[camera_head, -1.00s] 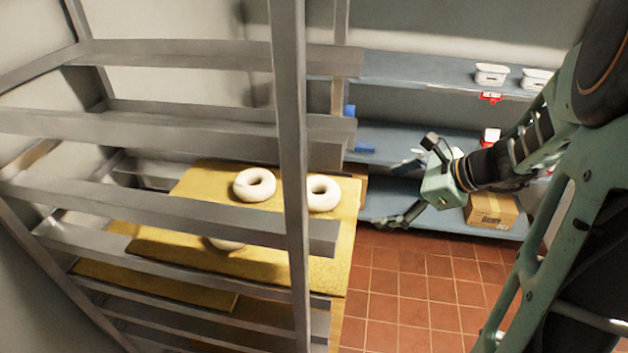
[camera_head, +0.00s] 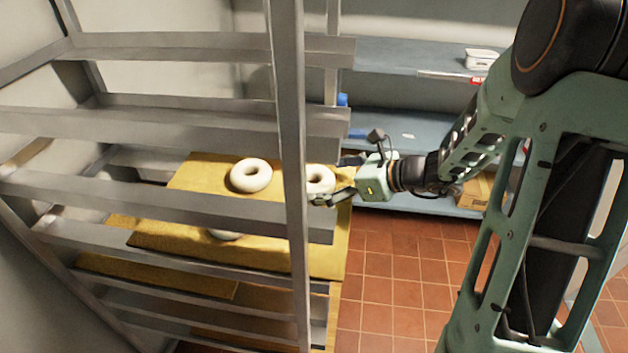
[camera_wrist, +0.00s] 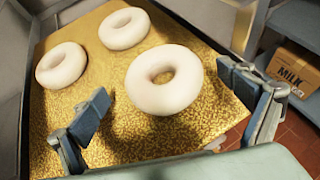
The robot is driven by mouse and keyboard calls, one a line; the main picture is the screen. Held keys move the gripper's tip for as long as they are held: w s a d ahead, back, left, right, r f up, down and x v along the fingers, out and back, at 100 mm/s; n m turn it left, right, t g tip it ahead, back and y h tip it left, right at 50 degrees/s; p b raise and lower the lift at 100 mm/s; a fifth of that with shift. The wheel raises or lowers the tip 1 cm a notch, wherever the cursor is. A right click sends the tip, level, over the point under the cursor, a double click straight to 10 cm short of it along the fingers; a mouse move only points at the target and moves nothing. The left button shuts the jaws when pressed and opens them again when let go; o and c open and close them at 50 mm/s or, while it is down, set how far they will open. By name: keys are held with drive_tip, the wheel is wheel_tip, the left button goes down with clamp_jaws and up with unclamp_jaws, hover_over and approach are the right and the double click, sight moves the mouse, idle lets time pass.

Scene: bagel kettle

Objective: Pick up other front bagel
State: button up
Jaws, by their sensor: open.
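Pale raw bagels lie on a yellow, grainy board (camera_head: 180,235) in the rack. In the head view one bagel (camera_head: 251,175) lies left of the rack post, and another bagel (camera_head: 319,179) lies right of it, partly behind my gripper. A third bagel (camera_head: 226,235) is mostly hidden by a rail. My gripper (camera_head: 335,180) is at the board's right side, by the right bagel. In the wrist view my open gripper (camera_wrist: 175,110) has its fingers to either side of the nearest bagel (camera_wrist: 164,79), which lies just beyond the fingertips, apparently untouched. Two other bagels (camera_wrist: 124,28) (camera_wrist: 61,65) lie behind it.
The metal rack's upright post (camera_head: 290,130) and rails (camera_head: 150,190) stand close around the board. Blue shelves (camera_head: 410,130) are behind, with a milk carton box (camera_wrist: 290,70) on the lower one. Red tiled floor (camera_head: 400,290) is open at the right.

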sight(314, 179)
drive_tip(key=x, duration=0.3)
drive_tip(key=shift+w, duration=0.2)
drive_tip(key=c, duration=1.3)
